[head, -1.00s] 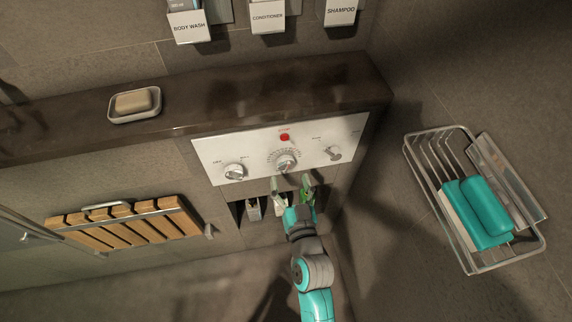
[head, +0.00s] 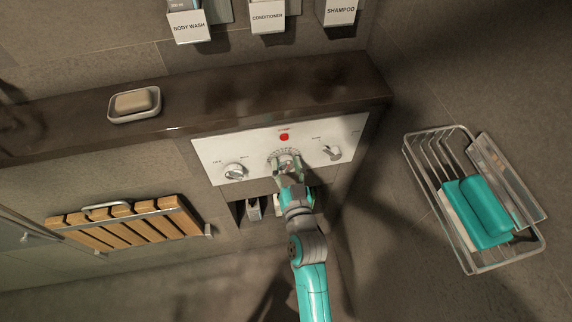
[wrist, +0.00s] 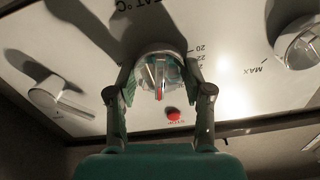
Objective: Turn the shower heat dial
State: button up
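The shower heat dial (head: 286,158) is the middle knob on the white control panel (head: 208,152), with a numbered scale around it. In the wrist view the heat dial (wrist: 158,72) is a clear, rounded knob with a red mark, near a "°C" label and numbers. My gripper (head: 287,167) is at the dial and partly covers it. In the wrist view my gripper (wrist: 160,78) is open, with one finger on each side of the dial. The fingertips are very close to it; I cannot tell whether they touch.
A red button (head: 284,137) sits on the panel by the dial. Other knobs are at left (head: 235,171) and right (head: 332,152). A dark ledge (head: 250,108) holds a soap dish (head: 135,118). A wire basket (head: 408,150) hangs at right. Bottles stand in a recess below.

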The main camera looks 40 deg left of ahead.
jog(key=shift+s+a+n, duration=0.1)
jog(key=shift+n, duration=0.6)
jog(key=o, duration=1.2)
jog(key=shift+c, duration=0.2)
jog(key=shift+s+d, duration=0.3)
jog(key=shift+d, duration=0.1)
jog(key=v, duration=1.1)
jog(key=shift+r, duration=0.2)
jog(key=shift+s, duration=0.1)
